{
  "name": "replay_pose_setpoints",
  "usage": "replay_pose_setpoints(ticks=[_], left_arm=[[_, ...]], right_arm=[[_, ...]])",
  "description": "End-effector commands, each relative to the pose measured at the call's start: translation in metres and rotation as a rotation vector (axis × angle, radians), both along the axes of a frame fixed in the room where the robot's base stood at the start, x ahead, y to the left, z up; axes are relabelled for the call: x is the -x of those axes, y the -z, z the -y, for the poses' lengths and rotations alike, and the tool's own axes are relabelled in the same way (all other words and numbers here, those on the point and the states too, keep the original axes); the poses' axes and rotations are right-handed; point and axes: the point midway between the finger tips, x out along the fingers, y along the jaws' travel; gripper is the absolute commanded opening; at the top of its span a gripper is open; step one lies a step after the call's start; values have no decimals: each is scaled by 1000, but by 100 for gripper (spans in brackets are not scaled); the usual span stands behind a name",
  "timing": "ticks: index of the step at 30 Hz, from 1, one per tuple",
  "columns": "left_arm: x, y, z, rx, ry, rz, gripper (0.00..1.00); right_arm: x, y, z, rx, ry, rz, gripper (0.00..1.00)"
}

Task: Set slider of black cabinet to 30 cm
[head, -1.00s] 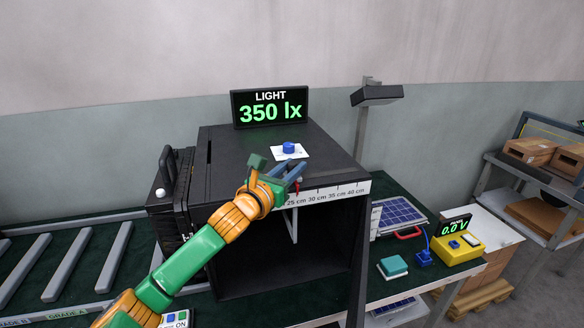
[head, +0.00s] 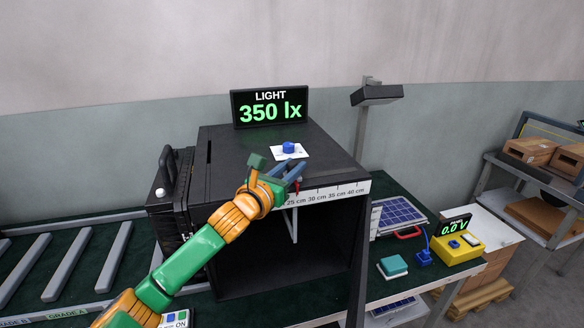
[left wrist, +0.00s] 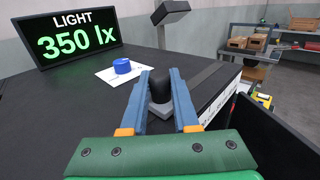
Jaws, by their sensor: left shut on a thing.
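The black cabinet (head: 262,150) stands on the green-topped table with its front open and dark inside. A white scale strip (head: 335,192) along its upper front edge shows marks from 25 to 40 cm; its lower marks are hidden by my arm. A red pointer (head: 297,186) sits close to the 25 cm label. My left gripper (head: 290,172) is over the cabinet top beside the pointer. In the left wrist view its blue fingers (left wrist: 161,85) are shut on the black slider knob (left wrist: 160,90). My right gripper is not in view.
A light display (head: 270,107) reading 350 lx stands behind the cabinet top. A blue knob (head: 289,147) on a white plate lies just behind my gripper. A solar panel (head: 400,214) and a yellow meter (head: 458,242) reading 0.0 V stand to the right.

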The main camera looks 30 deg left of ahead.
Motion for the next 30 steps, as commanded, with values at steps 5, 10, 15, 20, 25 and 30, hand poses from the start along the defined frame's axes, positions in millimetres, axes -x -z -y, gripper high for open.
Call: replay_pose_setpoints(ticks=[5, 10, 15, 20, 25, 30], left_arm=[[0, 0, 0, 0, -1, -1, 0], [0, 0, 0, 0, -1, -1, 0], [-13, -2, 9, 11, -4, 0, 0], [-33, -2, 27, 7, -1, 1, 0], [-38, -1, 33, -1, 0, 1, 0], [-38, 0, 32, -1, 0, 1, 0]], right_arm=[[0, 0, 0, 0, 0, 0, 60], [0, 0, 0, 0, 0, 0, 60], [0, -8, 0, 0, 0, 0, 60], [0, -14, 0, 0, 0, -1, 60], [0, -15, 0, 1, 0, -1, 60], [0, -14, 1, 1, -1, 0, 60]])
